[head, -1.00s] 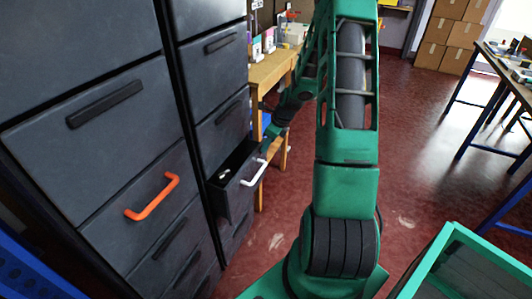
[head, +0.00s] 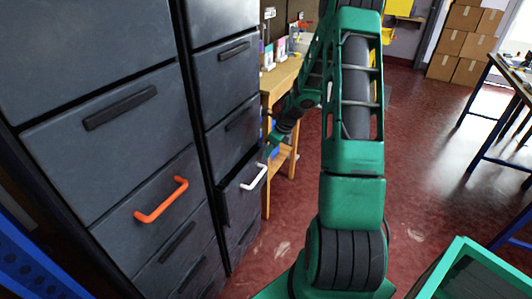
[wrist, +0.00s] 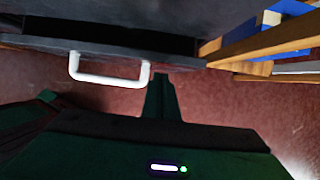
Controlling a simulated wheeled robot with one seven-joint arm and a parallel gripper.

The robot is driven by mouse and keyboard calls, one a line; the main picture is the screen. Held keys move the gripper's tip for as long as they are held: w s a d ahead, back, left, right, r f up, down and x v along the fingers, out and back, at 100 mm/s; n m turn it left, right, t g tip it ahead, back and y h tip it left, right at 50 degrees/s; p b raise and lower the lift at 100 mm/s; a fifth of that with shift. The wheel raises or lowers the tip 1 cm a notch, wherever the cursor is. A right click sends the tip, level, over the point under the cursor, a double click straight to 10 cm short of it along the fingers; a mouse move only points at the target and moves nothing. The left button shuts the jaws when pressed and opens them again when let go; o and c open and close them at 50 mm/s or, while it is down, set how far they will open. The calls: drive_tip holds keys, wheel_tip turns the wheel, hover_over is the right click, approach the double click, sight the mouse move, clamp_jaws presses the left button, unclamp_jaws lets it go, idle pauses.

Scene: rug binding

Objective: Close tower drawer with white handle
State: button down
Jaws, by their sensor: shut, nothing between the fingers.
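The tower drawer with the white handle (head: 254,177) stands partly open in the dark grey cabinet, with its front out from the cabinet face. In the wrist view its white handle (wrist: 108,70) and front edge (wrist: 190,62) show, with a dark gap behind the edge. My gripper (head: 268,152) is shut and empty at the drawer front, at the handle's far end. In the wrist view the shut green fingers (wrist: 160,78) reach to the front, just right of the handle. They are not around the handle. I cannot tell whether they touch the front.
A drawer with an orange handle (head: 161,200) is shut in the nearer cabinet. A wooden bench (head: 281,75) stands just beyond the tower, and its wood and a blue item show close by in the wrist view. Blue-legged tables (head: 490,125) stand at right. The red floor between is clear.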

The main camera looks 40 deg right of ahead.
drive_tip(key=s+d+f+v, duration=0.1)
drive_tip(key=s+v, duration=0.1)
drive_tip(key=v, duration=0.9)
drive_tip(key=t+y, duration=0.6)
drive_tip(key=t, duration=0.6)
approach(253, 164)
drive_tip(key=x, duration=0.6)
drive_tip(key=shift+w+a+f, duration=0.1)
drive_tip(key=shift+w+f, duration=0.15)
